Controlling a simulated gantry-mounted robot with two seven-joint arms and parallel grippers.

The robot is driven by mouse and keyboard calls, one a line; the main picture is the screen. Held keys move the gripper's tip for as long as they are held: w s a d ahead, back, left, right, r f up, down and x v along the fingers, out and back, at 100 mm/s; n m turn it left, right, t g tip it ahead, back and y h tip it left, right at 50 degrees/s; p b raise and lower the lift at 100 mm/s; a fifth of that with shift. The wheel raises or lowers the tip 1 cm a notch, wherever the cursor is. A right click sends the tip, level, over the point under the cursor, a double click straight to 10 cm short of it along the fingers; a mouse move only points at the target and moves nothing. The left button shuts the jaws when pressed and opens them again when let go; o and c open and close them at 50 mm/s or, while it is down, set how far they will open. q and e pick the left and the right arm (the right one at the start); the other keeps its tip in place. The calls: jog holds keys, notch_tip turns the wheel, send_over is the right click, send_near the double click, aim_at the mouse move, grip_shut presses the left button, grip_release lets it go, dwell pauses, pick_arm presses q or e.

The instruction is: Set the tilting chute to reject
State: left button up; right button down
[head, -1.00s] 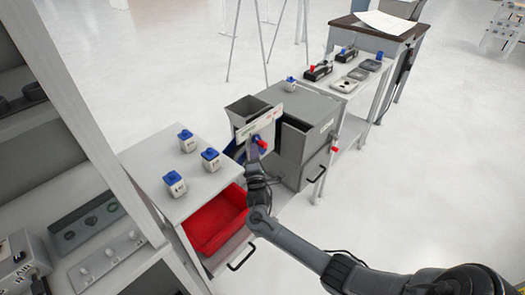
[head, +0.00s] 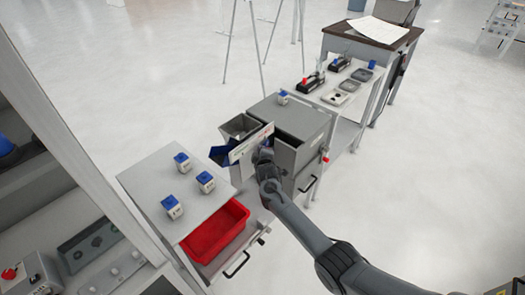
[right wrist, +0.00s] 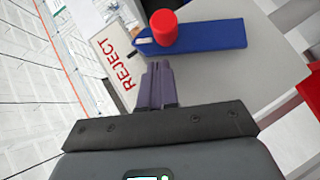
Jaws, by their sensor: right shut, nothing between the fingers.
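The chute's sign plate (head: 250,144) and a blue part (head: 221,153) beside it are at the front of a grey cabinet in the head view. In the right wrist view, a blue bar (right wrist: 205,36) carries a red knob (right wrist: 164,27) near its left end, close to the red word REJECT on the white sign (right wrist: 116,54). My right gripper (right wrist: 160,80) is shut and empty, just below the knob and bar in that view. In the head view my right gripper (head: 264,156) is in front of the sign and hides the knob. My left gripper is not in view.
A red bin (head: 214,232) sits in an open drawer below a table with several blue-topped containers (head: 181,162). A shelf frame (head: 75,150) stands at the left. Open floor (head: 440,160) lies to the right.

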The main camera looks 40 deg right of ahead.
jog(key=shift+w+d+f, duration=0.1)
jog(key=shift+w+d, duration=0.05)
jog(key=shift+d, duration=0.5)
jog(key=w+a+r+p+v, duration=0.1)
jog(key=p+v, duration=0.6)
jog(key=v, duration=0.6)
jog(key=shift+w+a+r, duration=0.25)
jog(key=shift+w+a, duration=0.15)
dwell(0.3)
